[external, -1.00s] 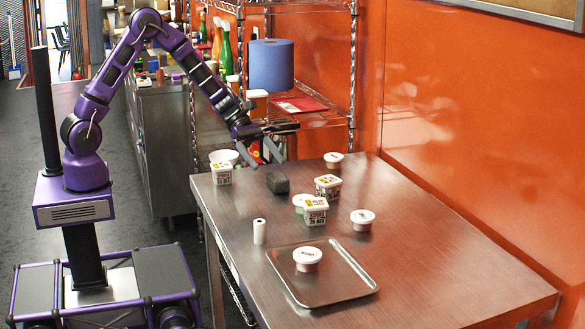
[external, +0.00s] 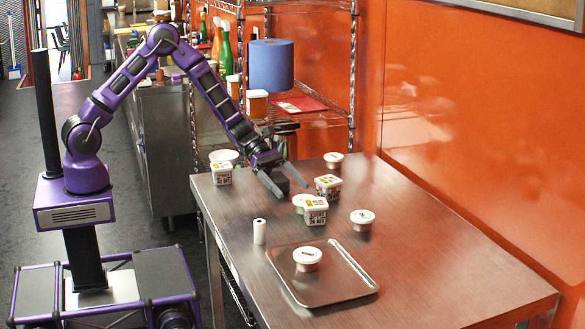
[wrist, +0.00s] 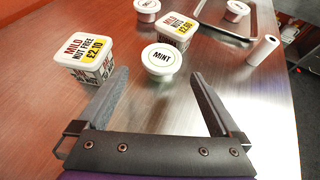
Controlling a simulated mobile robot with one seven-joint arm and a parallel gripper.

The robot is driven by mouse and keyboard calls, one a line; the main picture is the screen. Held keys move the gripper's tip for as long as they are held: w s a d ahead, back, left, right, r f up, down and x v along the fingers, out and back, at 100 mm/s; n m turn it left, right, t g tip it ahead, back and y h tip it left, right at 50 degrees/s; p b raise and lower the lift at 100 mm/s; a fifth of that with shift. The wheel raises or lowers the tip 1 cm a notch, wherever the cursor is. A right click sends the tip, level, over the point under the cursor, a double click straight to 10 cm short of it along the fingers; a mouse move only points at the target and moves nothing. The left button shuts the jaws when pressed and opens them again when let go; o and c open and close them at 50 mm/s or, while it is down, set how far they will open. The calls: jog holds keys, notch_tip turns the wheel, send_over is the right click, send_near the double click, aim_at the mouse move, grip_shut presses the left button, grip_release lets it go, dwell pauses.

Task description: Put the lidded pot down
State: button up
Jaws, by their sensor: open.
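Several lidded pots stand on the steel table (external: 420,262). One with a white lid sits upright on the metal tray (external: 345,284); this pot (external: 307,259) also shows at the top right of the wrist view (wrist: 237,8). A pale green pot labelled MINT (wrist: 161,60) stands just beyond and between my fingertips in the wrist view; in the external view it is partly hidden behind a square tub. My gripper (external: 294,191) is open and empty, tilted down over the table's far left part; its fingers also show in the wrist view (wrist: 158,76).
Square white tubs stand close by, one (wrist: 87,58) left of the MINT pot and one (wrist: 178,30) behind it. More lidded pots (external: 362,220) (external: 333,160) stand to the right and at the back. A white roll (external: 259,231) stands near the left edge. The near right table is clear.

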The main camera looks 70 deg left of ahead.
aim_at(302, 197)
jog(key=x, duration=0.5)
jog(key=shift+d+r, duration=0.3)
jog(key=shift+d, duration=0.05)
jog(key=c, duration=1.4)
jog(key=shift+o, duration=0.2)
notch_tip(302, 197, up, 10)
jog(key=shift+f+p, duration=0.15)
jog(key=shift+p, duration=0.65)
jog(key=s+d+b, duration=0.1)
jog(key=s+d, duration=0.2)
jog(key=d, duration=1.3)
jog(key=s+d+b, duration=0.1)
jog(key=s+d, duration=0.2)
jog(key=d, duration=1.3)
jog(key=f+b, duration=0.1)
jog(key=f, duration=0.1)
jog(key=d+f+b, duration=0.1)
jog(key=f+b, duration=0.1)
jog(key=shift+s+d+f+b, duration=0.15)
jog(key=shift+f+b, duration=0.05)
jog(key=shift+b, duration=0.1)
jog(key=shift+f+b, duration=0.8)
jog(key=shift+f, duration=1.45)
